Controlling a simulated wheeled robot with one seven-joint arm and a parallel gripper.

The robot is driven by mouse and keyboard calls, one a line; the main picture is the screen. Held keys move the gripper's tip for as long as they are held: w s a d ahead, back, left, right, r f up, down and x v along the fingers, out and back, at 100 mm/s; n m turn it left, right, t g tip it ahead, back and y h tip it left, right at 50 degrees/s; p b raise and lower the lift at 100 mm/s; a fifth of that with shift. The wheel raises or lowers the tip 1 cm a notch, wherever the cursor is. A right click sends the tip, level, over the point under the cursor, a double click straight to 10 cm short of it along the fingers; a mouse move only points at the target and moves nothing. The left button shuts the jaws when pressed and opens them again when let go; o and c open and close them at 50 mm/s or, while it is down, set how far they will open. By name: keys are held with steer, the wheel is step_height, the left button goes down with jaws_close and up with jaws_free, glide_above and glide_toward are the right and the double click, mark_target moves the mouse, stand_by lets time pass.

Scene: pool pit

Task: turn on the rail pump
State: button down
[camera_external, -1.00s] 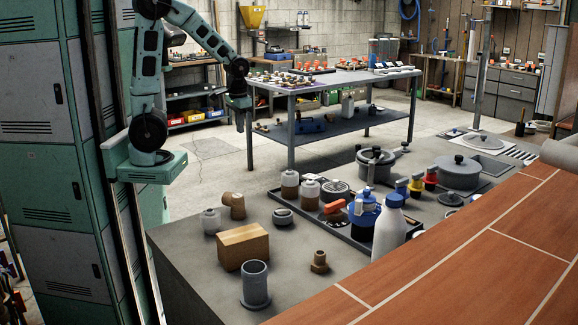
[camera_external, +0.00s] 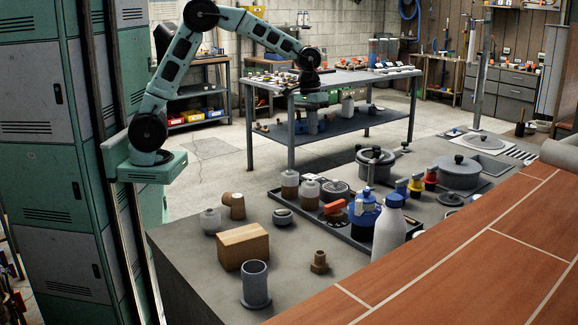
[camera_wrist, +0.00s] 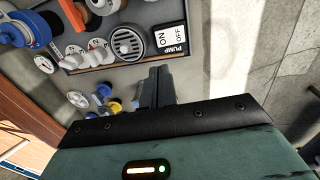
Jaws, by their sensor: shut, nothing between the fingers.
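The pump switch (camera_wrist: 170,39) is a white rocker plate marked ON, OFF and PUMP, at the top of the wrist view. Which side is pressed in cannot be told. I cannot pick it out in the external view. My gripper (camera_external: 313,118) hangs from the outstretched arm, in front of the metal workbench in that picture. In the wrist view its dark fingers (camera_wrist: 157,86) are together and empty, pointing up the picture just below the switch plate. They appear apart from it.
A round grille (camera_wrist: 128,43) and white dials (camera_wrist: 98,47) sit beside the switch. A metal workbench (camera_external: 345,80) stands behind.

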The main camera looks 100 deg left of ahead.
mark_target(316, 177)
steer(key=shift+f, duration=0.1)
steer(key=f, duration=0.4)
steer(key=w+d+f+p, duration=0.1)
steer(key=f, duration=0.8)
steer(key=shift+w+d+f+p, duration=0.15)
steer(key=shift+d+f+p, duration=0.05)
steer(key=shift+f+p, duration=0.15)
steer(key=shift+w+d+f+g, duration=0.1)
steer(key=shift+d+f+g, duration=0.1)
steer(key=shift+g, duration=0.1)
steer(key=shift+a, duration=0.15)
steer(key=shift+s+a+r+p, duration=0.3)
steer(key=shift+s+a+p, duration=0.2)
steer(key=shift+s, duration=0.05)
